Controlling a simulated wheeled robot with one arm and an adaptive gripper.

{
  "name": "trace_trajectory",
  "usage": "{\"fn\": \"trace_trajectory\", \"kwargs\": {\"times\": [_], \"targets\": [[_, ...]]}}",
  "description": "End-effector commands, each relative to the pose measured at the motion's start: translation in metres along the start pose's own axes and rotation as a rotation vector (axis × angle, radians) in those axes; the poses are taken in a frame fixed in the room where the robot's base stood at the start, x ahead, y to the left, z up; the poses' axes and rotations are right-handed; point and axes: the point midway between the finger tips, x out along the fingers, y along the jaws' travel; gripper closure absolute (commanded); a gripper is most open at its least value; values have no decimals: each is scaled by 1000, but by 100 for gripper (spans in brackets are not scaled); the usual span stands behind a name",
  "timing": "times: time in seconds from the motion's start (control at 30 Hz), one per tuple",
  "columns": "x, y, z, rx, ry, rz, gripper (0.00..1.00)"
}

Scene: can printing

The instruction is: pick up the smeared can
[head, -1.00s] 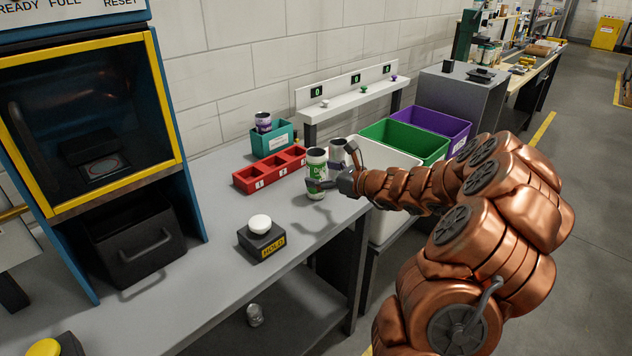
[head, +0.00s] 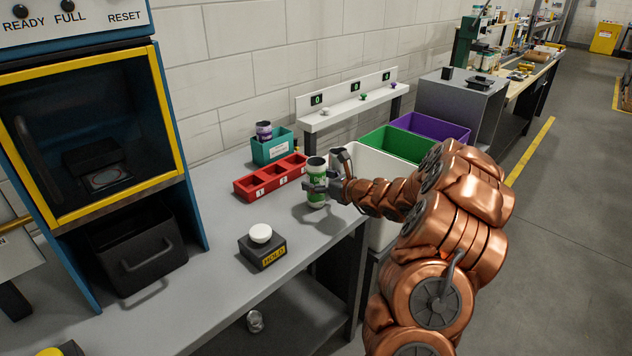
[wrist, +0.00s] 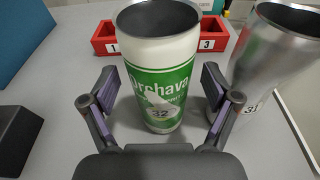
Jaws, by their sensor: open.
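A white-and-green can (head: 317,176) stands upright near the bench's right end. In the wrist view the can (wrist: 163,75) has an open top, lettering like "Orchava", and a pale grey blotch by the number 32 on its green label. My gripper (wrist: 160,92) is open, one finger on each side of this can. The fingers look apart from it, though contact is hard to judge. In the head view my gripper (head: 326,178) partly covers the can. A bare silver can (wrist: 272,70) marked 31 stands close on the right, just outside the right finger.
A red numbered rack (head: 262,183) and a teal box (head: 268,150) holding a purple-banded can (head: 264,130) stand behind. A HOLD button box (head: 262,248) is in front left. White, green (head: 385,143) and purple bins stand beyond the bench's right end.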

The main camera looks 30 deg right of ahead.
Motion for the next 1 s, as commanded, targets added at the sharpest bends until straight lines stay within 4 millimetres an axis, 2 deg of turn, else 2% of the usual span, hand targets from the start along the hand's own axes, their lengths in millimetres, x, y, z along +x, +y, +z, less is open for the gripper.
{"fn": "trace_trajectory", "kwargs": {"times": [0.13,0.37,0.8,1.0], "targets": [[8,0,0,0,0,0,12],[9,0,0,0,0,-1,12],[9,0,0,-1,0,-1,56],[9,0,0,-1,0,-1,58]]}}
